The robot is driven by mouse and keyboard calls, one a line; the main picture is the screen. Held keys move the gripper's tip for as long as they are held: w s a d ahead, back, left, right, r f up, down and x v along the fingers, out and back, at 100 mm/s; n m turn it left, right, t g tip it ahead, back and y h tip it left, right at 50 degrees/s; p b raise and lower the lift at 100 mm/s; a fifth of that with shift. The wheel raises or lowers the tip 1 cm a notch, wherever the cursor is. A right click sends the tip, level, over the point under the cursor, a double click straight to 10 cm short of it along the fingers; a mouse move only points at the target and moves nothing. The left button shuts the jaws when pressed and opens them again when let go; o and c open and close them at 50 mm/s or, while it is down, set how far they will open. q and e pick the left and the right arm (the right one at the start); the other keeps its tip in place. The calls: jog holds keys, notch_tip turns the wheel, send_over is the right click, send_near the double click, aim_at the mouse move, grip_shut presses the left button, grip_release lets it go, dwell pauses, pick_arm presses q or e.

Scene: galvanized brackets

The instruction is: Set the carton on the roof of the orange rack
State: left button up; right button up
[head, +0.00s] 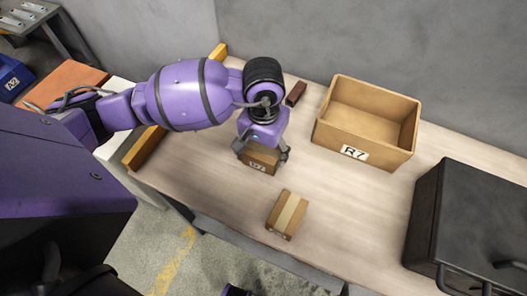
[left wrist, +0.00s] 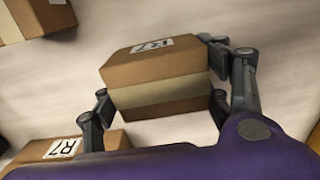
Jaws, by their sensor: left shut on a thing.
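My left gripper (head: 262,155) is shut on a brown carton (head: 258,164) with a white label, over the left part of the table. In the left wrist view, the carton (left wrist: 152,72) has an R7 label and a pale tape band, with the left gripper's fingers (left wrist: 168,95) on either side. I cannot tell whether it touches the table. An orange flat top (head: 68,82) at the far left, partly behind my arm, may be the orange rack.
A taped carton (head: 287,214) lies near the table's front edge. An open box marked R7 (head: 340,150) stands at the back, with a small dark red block (head: 296,93) to its left. A dark case (head: 475,220) fills the right end. The table between (head: 345,215) is clear.

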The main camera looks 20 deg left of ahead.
pick_arm(q)
jog(key=shift+f, duration=0.55)
jog(key=shift+f, duration=0.2)
jog(key=o, duration=1.3)
jog(key=shift+o, duration=0.2)
